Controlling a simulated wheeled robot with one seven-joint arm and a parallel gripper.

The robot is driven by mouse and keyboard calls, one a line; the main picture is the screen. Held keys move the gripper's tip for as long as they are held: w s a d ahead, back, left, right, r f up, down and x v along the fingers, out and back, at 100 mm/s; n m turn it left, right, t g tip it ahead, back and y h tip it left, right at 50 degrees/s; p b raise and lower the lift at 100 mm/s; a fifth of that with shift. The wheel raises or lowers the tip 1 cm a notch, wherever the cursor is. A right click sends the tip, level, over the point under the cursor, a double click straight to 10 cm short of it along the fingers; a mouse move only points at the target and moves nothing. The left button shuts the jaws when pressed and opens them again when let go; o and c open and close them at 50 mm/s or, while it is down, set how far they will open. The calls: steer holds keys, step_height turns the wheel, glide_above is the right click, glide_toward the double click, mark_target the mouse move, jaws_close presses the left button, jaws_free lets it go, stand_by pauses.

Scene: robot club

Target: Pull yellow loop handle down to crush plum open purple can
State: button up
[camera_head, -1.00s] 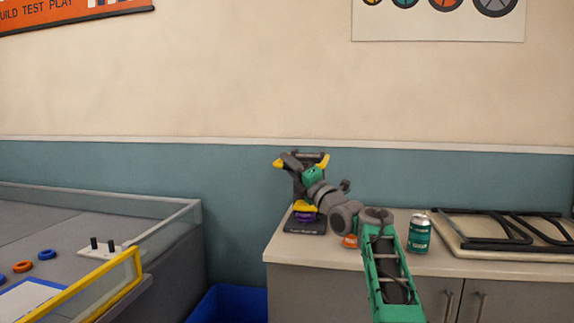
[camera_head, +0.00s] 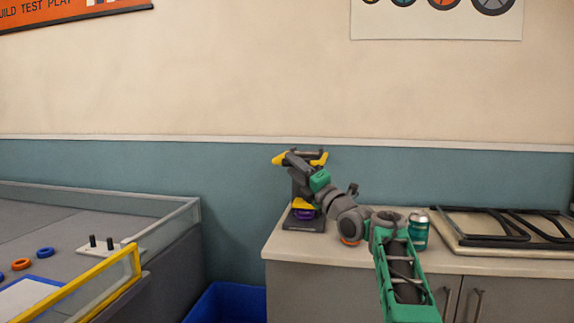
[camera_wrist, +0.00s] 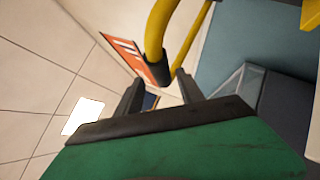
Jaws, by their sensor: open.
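The can crusher (camera_head: 305,222) stands on the counter, with its dark base and upright. Its yellow loop handle (camera_head: 318,159) is at the top, beside my gripper (camera_head: 289,158). In the wrist view the yellow loop handle (camera_wrist: 160,30) passes close in front of the fingers of my gripper (camera_wrist: 164,93), near the gap between them. My gripper is open; I cannot tell whether it touches the handle. The purple can (camera_head: 304,213) sits low in the crusher under a yellow part (camera_head: 304,203). My arm hides part of the crusher.
A green can (camera_head: 418,231) stands on the counter (camera_head: 300,246) to the right of my arm. A tray with black frames (camera_head: 505,228) lies farther right. An orange object (camera_head: 349,241) is partly hidden under my arm. A blue bin (camera_head: 232,303) stands left of the cabinet.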

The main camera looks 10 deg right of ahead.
steer(key=v, duration=0.4)
steer(key=shift+s, duration=0.1)
